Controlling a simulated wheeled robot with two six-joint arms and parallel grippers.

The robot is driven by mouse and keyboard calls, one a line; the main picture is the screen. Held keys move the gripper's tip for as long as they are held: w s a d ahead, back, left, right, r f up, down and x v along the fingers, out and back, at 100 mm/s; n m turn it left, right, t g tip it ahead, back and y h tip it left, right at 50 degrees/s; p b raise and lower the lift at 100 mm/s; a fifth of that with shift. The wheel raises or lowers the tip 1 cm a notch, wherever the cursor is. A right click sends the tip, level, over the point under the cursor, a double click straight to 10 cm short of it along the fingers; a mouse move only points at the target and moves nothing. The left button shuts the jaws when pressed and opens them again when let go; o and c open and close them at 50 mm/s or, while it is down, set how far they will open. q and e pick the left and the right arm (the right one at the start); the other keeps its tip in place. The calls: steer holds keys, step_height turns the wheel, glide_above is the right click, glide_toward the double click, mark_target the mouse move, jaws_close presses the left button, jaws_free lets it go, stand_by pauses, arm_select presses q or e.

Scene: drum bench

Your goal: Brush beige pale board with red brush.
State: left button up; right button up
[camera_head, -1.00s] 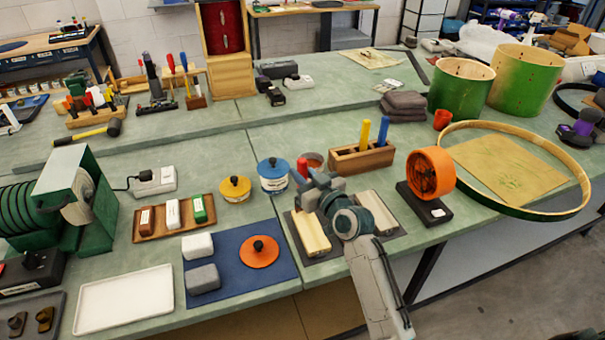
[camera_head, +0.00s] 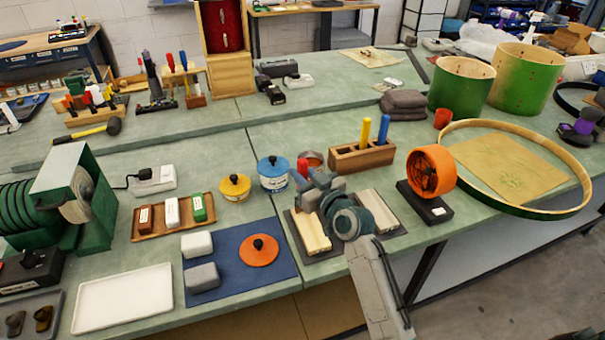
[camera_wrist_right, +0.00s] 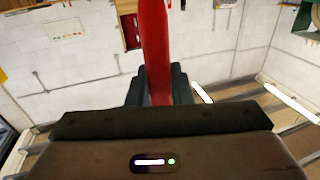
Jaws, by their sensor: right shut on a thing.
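Two pale boards lie side by side on a dark mat (camera_head: 336,248) near the front edge of the bench. The left board (camera_head: 311,233) is cream-yellow and the right board (camera_head: 376,210) is a paler beige; I cannot tell for sure which is the beige pale one. My right gripper (camera_head: 320,190) is over the gap between them and hides parts of both. It is shut on the red brush (camera_wrist_right: 155,45), whose red handle end (camera_head: 302,167) shows at its far side. The bristles are hidden, so I cannot tell if they touch a board. My left gripper is not in view.
A wooden holder (camera_head: 362,158) with yellow and blue handles stands behind the boards. An orange fan-like device (camera_head: 431,171) is close on the right. Blue (camera_head: 273,174) and yellow (camera_head: 235,187) cans stand behind left. A blue mat (camera_head: 225,248) with an orange lid (camera_head: 259,251) lies left.

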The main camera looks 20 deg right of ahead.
steer(key=shift+s, duration=1.6)
steer(key=v, duration=0.2)
steer(key=shift+s+a, duration=0.2)
steer(key=shift+s, duration=0.4)
stand_by(0.3)
steer(key=shift+s, duration=1.5)
